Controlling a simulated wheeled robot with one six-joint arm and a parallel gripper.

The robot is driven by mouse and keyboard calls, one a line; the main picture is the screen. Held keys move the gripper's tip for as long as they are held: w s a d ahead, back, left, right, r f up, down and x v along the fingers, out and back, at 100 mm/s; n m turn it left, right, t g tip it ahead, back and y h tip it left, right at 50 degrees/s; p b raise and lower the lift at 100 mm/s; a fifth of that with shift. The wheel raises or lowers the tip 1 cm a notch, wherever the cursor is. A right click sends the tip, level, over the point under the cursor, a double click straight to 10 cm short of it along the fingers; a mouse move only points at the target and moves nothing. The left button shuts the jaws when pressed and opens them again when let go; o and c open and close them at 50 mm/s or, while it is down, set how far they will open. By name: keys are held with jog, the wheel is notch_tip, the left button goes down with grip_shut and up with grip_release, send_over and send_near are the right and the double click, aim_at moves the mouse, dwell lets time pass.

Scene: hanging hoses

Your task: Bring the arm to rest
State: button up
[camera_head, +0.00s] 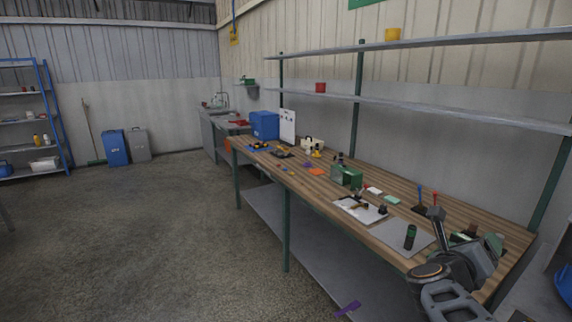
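My arm (455,275) shows at the lower right, folded over the near right end of the wooden workbench (330,190). Its grey and dark links overlap one another and cover part of the bench edge. A dark end part that looks like my gripper (437,214) points up above the bench top. Its fingers are too small and dark to tell whether they are open or shut. I see nothing clearly held in it.
Close by on the bench are a grey plate (388,236), a dark green-topped cylinder (410,237) and a green box (346,177). Shelves (430,42) run above the bench. Blue and grey bins (116,148) stand at the far wall. The concrete floor (150,230) at left is clear.

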jog(key=w+a+f+n+t+y+p, duration=0.1)
jog(key=w+a+f+n+y, duration=0.15)
jog(key=a+n+y, duration=0.55)
jog(key=w+a+f+n+t+y+p, duration=0.1)
jog(key=w+a+f+n+t+y, duration=0.2)
jog(key=n, duration=1)
jog(key=s+a+f+n+g+y+p, duration=0.1)
jog(key=s+a+n+g+y+p, duration=0.2)
jog(key=n, duration=1.4)
jog(key=shift+s+a+g+y+p, duration=0.4)
jog(key=shift+s+a+g+p, duration=1.5)
jog(key=shift+s+a+g, duration=2.15)
